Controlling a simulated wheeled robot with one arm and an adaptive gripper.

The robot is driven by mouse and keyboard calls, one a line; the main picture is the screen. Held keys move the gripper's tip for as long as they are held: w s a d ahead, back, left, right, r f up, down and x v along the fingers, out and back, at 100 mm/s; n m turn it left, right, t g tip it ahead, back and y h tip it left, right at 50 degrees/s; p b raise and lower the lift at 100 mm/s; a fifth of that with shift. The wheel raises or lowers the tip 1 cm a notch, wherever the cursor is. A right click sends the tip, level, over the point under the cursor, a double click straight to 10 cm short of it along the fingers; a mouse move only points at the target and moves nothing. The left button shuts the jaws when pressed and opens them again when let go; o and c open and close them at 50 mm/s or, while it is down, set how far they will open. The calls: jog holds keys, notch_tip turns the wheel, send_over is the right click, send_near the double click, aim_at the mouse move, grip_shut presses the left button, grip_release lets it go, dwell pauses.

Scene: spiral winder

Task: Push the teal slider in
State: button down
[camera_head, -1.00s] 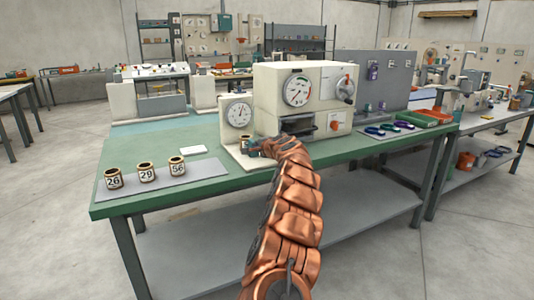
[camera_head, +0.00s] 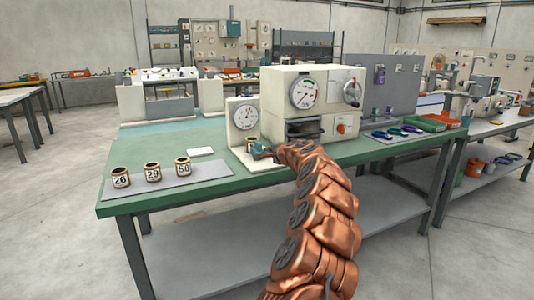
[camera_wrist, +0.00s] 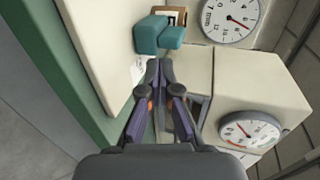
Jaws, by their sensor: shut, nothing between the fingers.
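The teal slider (camera_wrist: 151,35) shows in the wrist view as two teal blocks side by side near the top, beside a brown part with a pale face (camera_wrist: 175,14). In the head view the small teal slider (camera_head: 259,150) is at the front of the white machine, left of its dark slot. My gripper (camera_wrist: 160,66) is shut and empty. Its fingertips lie just below the teal blocks in the wrist view; I cannot tell whether they touch. In the head view my copper arm partly hides the area around my gripper.
Several numbered cups, including 26 (camera_head: 121,177), stand on a grey mat on the green bench at left. Coloured rings (camera_head: 396,131) and a green tray (camera_head: 434,127) lie at right.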

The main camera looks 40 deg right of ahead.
jog(key=shift+s+a+r, duration=0.25)
jog(key=shift+s+r, duration=0.05)
jog(key=shift+s, duration=0.35)
jog(key=v, duration=0.7)
jog(key=shift+s, duration=0.2)
jog(key=shift+r, duration=0.1)
